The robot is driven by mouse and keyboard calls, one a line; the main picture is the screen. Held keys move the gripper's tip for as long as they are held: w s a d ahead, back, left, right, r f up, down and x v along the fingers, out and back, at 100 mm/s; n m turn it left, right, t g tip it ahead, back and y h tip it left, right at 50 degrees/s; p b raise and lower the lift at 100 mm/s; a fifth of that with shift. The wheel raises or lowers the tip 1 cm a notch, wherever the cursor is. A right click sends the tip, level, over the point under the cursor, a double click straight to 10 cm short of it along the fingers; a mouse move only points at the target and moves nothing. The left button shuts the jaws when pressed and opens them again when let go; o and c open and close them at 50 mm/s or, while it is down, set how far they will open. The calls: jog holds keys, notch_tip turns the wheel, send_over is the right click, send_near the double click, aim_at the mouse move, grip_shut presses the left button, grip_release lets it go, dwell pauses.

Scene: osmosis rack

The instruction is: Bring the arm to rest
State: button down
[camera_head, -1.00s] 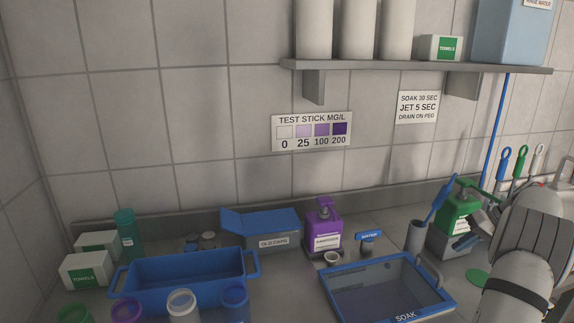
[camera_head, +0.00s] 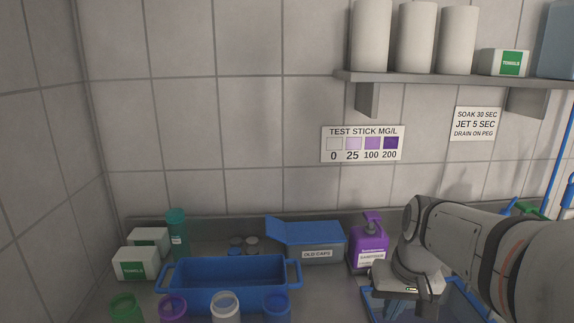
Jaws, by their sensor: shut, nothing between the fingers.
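My arm reaches in from the right edge in the head view. My gripper (camera_head: 402,298) hangs at its end, over the blue-rimmed soak basin (camera_head: 372,302) and in front of the purple sanitizer bottle. It is shut and empty. Its fingertips are small and hard to make out against the basin. My arm and gripper hide most of the basin and the counter at the right.
A purple sanitizer bottle (camera_head: 368,246) stands close behind my gripper. An old caps box (camera_head: 318,254) with a blue lid, a blue tray (camera_head: 225,284), towel boxes (camera_head: 135,264) and several coloured containers fill the left. A shelf (camera_head: 430,79) spans above.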

jog(key=s+a+f+t, duration=0.1)
jog(key=s+a+f, duration=0.2)
jog(key=s, duration=0.5)
jog(key=shift+a+f+n+h, duration=0.25)
jog(key=shift+a+n+h, duration=0.15)
jog(key=shift+a, duration=0.1)
